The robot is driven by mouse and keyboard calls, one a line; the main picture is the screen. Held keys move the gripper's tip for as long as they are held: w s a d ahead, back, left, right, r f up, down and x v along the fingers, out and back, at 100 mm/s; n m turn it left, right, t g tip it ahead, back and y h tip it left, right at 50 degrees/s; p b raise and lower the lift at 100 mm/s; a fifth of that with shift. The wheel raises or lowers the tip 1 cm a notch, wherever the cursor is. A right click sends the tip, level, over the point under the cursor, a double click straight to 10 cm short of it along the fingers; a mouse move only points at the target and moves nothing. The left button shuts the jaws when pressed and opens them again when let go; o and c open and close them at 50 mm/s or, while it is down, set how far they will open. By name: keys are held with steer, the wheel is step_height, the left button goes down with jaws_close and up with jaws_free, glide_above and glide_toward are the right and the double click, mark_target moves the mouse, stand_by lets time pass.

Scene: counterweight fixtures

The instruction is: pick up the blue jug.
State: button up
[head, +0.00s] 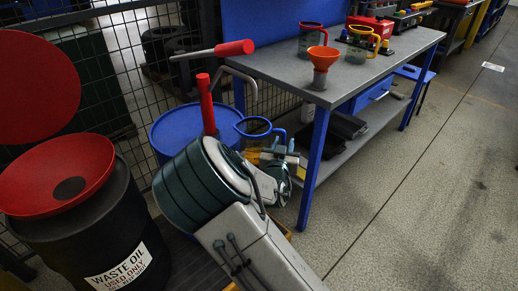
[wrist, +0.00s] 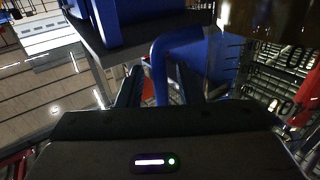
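The blue jug (head: 256,127) has a blue rim and handle and a clear body with amber showing low down. In the head view it is at the right edge of the blue drum; my arm hides its base, so I cannot tell what it stands on. My gripper (head: 286,158) is just right of and below it. In the wrist view, the jug's blue handle (wrist: 160,65) runs down between the fingers of my gripper (wrist: 160,88). The fingers are apart, with gaps visible beside the handle. The marked clear body (wrist: 255,75) is at the right.
A blue drum (head: 181,125) with a red-handled pump (head: 206,105) stands behind my arm. The workbench (head: 370,72) holds a red jug (head: 310,40), a yellow jug (head: 358,45) and an orange funnel (head: 322,58). A waste oil drum (head: 95,225) is at left.

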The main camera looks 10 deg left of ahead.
jaws_close()
steer(key=shift+r, duration=0.15)
